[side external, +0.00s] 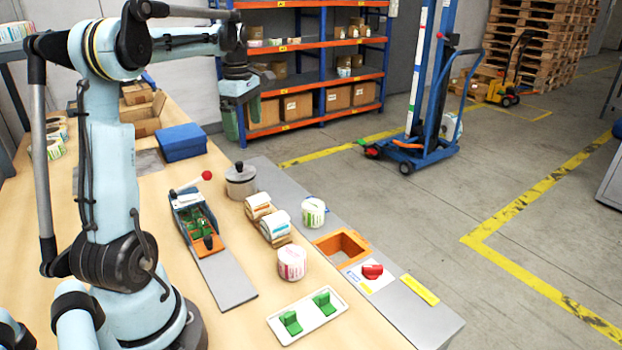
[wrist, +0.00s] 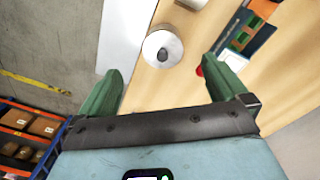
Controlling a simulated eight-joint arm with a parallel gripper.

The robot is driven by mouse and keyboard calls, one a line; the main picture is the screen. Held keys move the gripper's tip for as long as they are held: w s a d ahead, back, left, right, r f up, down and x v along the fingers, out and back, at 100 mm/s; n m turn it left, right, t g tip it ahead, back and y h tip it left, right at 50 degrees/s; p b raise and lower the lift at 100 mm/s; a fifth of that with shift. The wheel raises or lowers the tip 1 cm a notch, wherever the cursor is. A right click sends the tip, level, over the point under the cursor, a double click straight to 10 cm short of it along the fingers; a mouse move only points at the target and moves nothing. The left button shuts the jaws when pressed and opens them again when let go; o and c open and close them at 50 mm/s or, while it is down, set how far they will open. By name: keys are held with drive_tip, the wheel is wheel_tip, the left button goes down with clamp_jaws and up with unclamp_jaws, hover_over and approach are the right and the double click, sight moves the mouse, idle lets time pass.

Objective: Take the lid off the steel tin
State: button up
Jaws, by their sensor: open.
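The steel tin (side external: 241,188) stands on the bench, near the grey strip along its edge. Its lid (side external: 239,174) is on top and has a dark round knob. In the wrist view the lid (wrist: 161,49) shows from above as a pale disc with the knob near its middle. My gripper (side external: 236,140) is open and empty, above and apart from the tin, toward the back of the bench. In the wrist view its green fingers (wrist: 165,80) are spread wide, and the tin lies beyond the fingertips, between their lines.
Label stacks (side external: 268,222) and label rolls (side external: 292,263) stand nearer the camera. A blue box (side external: 182,142) is behind. An orange square frame (side external: 341,246) and red knob (side external: 372,271) sit farther right.

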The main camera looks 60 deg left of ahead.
sight(239, 163)
drive_tip(key=a+f, duration=0.1)
drive_tip(key=f, duration=0.3)
drive_tip(key=s+a+f+n, duration=0.1)
drive_tip(key=f, duration=0.3)
drive_tip(key=a+f+n, duration=0.1)
drive_tip(key=f, duration=0.3)
drive_tip(key=shift+s+a+f, duration=0.15)
drive_tip(key=shift+a+f, duration=0.05)
drive_tip(key=shift+f, duration=0.15)
drive_tip(key=c, duration=0.8)
drive_tip(key=shift+r, duration=0.1)
